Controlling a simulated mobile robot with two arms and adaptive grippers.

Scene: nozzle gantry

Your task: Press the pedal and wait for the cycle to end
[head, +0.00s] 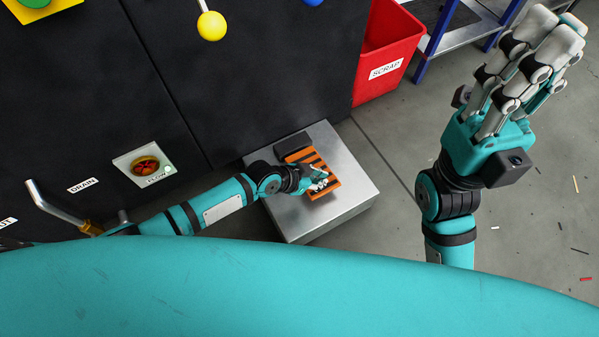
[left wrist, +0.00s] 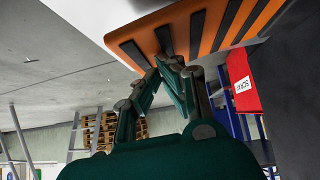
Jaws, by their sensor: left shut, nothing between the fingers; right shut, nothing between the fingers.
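The pedal (head: 322,184) is an orange plate with black stripes on a grey metal box on the floor. It also shows large at the top of the left wrist view (left wrist: 215,28). My left gripper (head: 318,182) is shut and empty, with its fingertips at the pedal. In the left wrist view the fingertips (left wrist: 170,62) meet at the pedal's striped surface; I cannot tell how far it is pressed. My right gripper (head: 540,50) is shut and empty, raised at the right, well away from the pedal.
A red SCRAP bin (head: 388,50) stands behind the pedal box (head: 355,190). A blue-framed rack (head: 465,35) is at the back. A bent metal DRAIN handle (head: 52,205) and a yellow knob (head: 211,26) stick out from the dark panel. Small scraps lie on the open floor at right.

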